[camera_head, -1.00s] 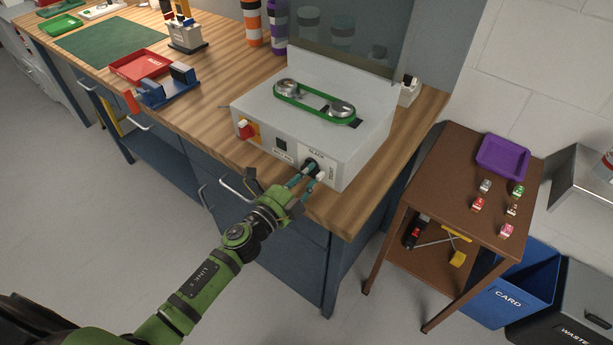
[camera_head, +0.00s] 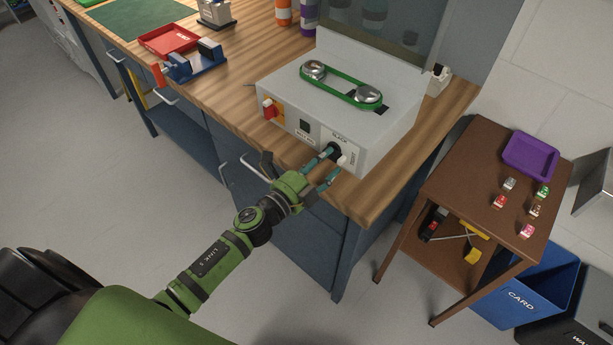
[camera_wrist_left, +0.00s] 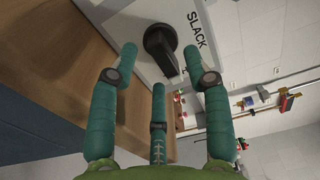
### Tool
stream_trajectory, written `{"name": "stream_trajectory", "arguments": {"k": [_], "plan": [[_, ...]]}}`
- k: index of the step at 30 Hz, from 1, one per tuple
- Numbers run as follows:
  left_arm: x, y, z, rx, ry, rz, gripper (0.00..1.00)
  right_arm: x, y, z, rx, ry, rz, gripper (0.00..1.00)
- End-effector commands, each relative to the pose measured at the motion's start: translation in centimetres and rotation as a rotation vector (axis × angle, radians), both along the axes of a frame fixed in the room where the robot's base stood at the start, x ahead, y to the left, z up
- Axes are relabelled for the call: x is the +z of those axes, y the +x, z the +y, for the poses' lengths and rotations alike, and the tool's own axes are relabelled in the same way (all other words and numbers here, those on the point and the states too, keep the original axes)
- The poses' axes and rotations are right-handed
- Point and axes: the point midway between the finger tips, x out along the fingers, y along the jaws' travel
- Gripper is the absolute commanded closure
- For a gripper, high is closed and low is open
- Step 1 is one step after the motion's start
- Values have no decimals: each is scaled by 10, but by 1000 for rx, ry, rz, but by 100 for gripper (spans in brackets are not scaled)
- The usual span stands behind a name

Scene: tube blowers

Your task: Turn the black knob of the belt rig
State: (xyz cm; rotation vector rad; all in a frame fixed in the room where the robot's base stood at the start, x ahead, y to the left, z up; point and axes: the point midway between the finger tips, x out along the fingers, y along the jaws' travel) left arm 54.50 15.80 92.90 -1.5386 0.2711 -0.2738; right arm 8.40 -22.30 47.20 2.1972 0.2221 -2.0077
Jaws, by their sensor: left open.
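The belt rig (camera_head: 300,97) is a light grey box on the wooden bench, with a green belt (camera_head: 340,86) around two metal pulleys on top. Its black knob (camera_head: 334,149) is on the front panel near the right end, below a "BLACK"-like label. In the left wrist view the knob (camera_wrist_left: 160,43) is beside the word "SLACK". My left gripper (camera_head: 331,167) is in front of the knob. Its three teal fingers (camera_wrist_left: 159,65) are spread open, with the knob ahead between the tips. I cannot tell whether any finger touches it. My right gripper is out of view.
A red switch (camera_head: 269,108) is at the panel's left end. A clear screen (camera_head: 385,30) stands behind the rig. A blue fixture (camera_head: 195,65) and a red tray (camera_head: 168,41) lie left on the bench. A brown side table (camera_head: 470,180) stands right.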

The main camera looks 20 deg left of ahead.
Motion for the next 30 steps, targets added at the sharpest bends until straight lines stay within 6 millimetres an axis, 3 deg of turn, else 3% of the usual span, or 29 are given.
{"name": "stream_trajectory", "arguments": {"k": [9, 15, 30], "plan": [[-1, -63, 22, 0, 1, 4, 51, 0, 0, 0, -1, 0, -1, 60], [0, -89, 32, 0, 1, 2, 51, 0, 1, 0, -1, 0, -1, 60], [0, -97, 35, -1, 2, -1, 51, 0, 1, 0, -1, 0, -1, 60]]}}
